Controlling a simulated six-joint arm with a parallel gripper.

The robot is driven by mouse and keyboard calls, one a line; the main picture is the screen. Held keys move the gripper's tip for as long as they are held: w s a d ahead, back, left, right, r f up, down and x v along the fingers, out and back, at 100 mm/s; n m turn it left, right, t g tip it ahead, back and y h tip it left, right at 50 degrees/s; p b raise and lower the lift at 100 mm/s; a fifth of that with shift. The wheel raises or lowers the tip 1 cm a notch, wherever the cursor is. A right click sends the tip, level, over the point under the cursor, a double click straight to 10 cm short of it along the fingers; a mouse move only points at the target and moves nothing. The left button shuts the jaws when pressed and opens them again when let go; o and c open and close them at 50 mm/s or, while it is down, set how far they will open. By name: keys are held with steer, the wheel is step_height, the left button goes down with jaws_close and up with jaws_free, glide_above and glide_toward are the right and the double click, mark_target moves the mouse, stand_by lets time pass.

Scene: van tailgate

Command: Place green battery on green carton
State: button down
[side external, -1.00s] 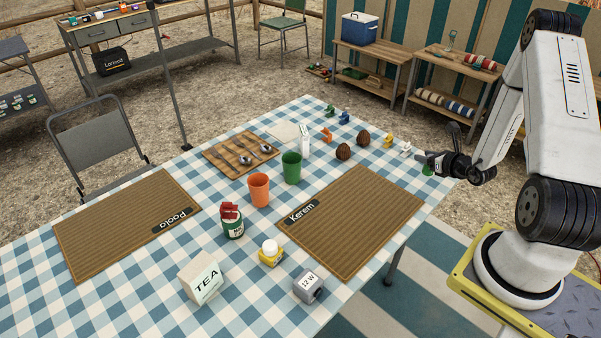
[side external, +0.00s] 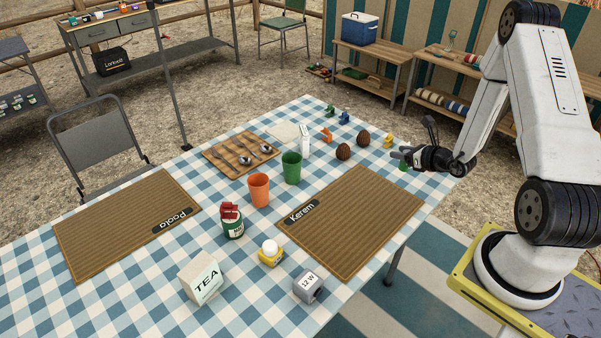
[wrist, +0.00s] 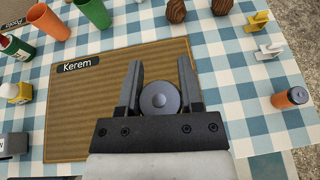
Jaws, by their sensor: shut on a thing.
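My gripper (side external: 400,158) is at the right end of the table, above the checked cloth beyond the corner of the Kerem placemat. It is shut on the green battery (side external: 404,168), whose green side shows below the fingers in the side view. In the wrist view, my gripper (wrist: 160,72) has its fingers on either side of the battery's round grey end (wrist: 159,101). I cannot pick out a green carton with certainty.
The Kerem placemat (side external: 350,220) is bare. An orange battery (wrist: 290,98) stands near the edge.

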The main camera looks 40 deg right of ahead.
steer(key=w+a+r+n+g+y, duration=0.1)
steer(key=w+a+r+n+y, duration=0.15)
steer(key=a, duration=0.65)
steer(key=w+a+r+n+g+y, duration=0.1)
steer(key=w+a+n+y, duration=0.25)
steer(key=a, duration=0.45)
steer(key=w+a+r+n+y, duration=0.2)
steer(key=w+a+y, duration=0.15)
steer(key=a, duration=0.55)
steer(key=s+a+r+n+g+y, duration=0.2)
steer(key=a+n+g, duration=0.1)
steer(key=a, duration=0.6)
steer(key=s+a+r+n+g+y, duration=0.1)
steer(key=s+a+n+g, duration=0.2)
steer(key=a, duration=0.7)
steer(key=s+a+r+n+g+y, duration=0.2)
steer(key=a+n+g, duration=0.1)
steer(key=a, duration=0.6)
steer(key=w+a+f, duration=0.2)
steer(key=w+f, duration=0.1)
steer(key=w+a+f, duration=0.2)
steer(key=w, duration=0.2)
steer(key=w+a+f, duration=0.2)
steer(key=w+f, duration=0.1)
steer(key=shift+w+f, duration=0.25)
steer(key=shift+f, duration=0.1)
steer(key=shift+w+a+f, duration=0.25)
steer(key=shift+w+f, duration=0.25)
steer(key=shift+f, duration=0.05)
steer(key=shift+f, duration=0.1)
